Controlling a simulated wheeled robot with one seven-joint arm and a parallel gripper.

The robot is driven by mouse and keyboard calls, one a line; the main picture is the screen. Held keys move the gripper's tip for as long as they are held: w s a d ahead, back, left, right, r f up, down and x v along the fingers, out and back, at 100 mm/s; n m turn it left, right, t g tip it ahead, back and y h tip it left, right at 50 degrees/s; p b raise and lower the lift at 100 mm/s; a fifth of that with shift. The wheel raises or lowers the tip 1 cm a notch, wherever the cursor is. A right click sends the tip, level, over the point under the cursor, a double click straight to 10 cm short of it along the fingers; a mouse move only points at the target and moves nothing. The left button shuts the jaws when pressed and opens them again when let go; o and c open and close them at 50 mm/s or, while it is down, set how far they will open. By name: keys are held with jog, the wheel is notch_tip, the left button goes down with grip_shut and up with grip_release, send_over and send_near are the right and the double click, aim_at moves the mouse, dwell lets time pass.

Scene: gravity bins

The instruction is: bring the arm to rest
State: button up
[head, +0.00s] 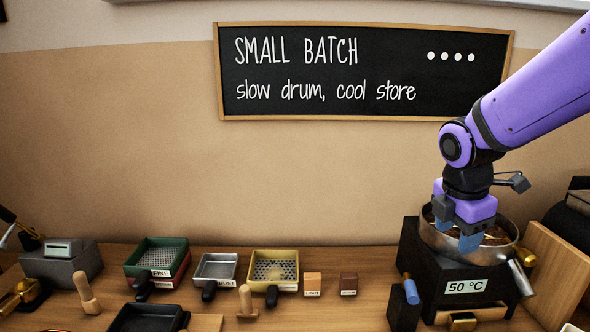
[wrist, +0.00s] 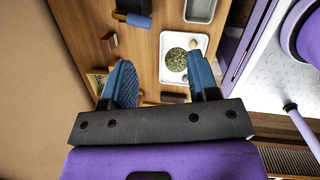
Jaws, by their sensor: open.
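My arm (head: 530,85) is purple and reaches in from the upper right in the head view. My gripper (head: 470,240) points down with blue fingers, in front of or over the round metal pan (head: 428,236) of a black machine; I cannot tell the exact height. In the wrist view my gripper (wrist: 160,62) has its two blue fingers apart, with nothing held between them. Beyond them lies a white tray (wrist: 168,40) with a round patch of green bits (wrist: 177,61).
The black machine (head: 437,278) shows 50 °C, with a wooden board (head: 552,270) on its right. Left are a green sieve (head: 158,254), a grey tray (head: 214,268), a yellow sieve (head: 274,268), small blocks (head: 312,284) and a grey scale (head: 60,264). The wall above is clear below the chalkboard (head: 365,70).

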jog(key=s+r+m+t+y, duration=0.1)
jog(key=s+r+m, duration=0.3)
jog(key=s+m, duration=0.4)
jog(key=s+d+r+m+t+y, duration=0.1)
jog(key=s+r+m+t, duration=0.1)
jog(key=s+r+m, duration=0.3)
jog(key=shift+s+r+m+t, duration=0.25)
jog(key=shift+s+m, duration=1.2)
jog(key=shift+m, duration=2.15)
jog(key=shift+f, duration=0.1)
